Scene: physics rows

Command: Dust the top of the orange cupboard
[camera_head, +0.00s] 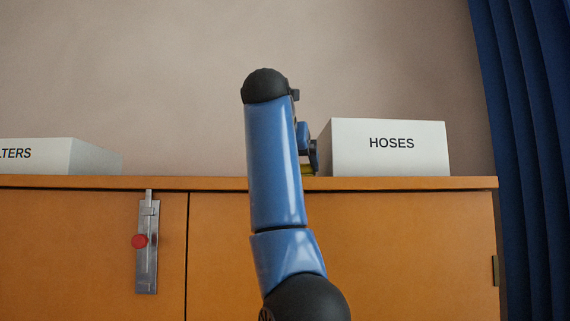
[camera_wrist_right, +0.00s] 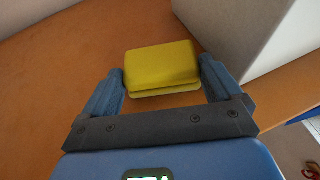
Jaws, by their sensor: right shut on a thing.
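The orange cupboard (camera_head: 240,184) fills the lower part of the head view, and its top edge runs nearly level across. Its orange top surface (camera_wrist_right: 60,75) shows in the right wrist view. My right gripper (camera_wrist_right: 162,82) is shut on a yellow block-shaped duster (camera_wrist_right: 160,64), held between its two blue fingers over the cupboard top. I cannot tell whether the duster touches the surface. In the head view my raised blue arm hides most of the gripper, and only a sliver of the yellow duster (camera_head: 308,170) shows beside it. My left gripper is not in view.
A white box marked HOSES (camera_head: 390,150) stands on the cupboard top just right of my arm; it is close to the gripper in the wrist view (camera_wrist_right: 235,35). Another white box (camera_head: 60,156) stands at the left. Between them the top looks clear. A blue curtain (camera_head: 520,150) hangs at the right.

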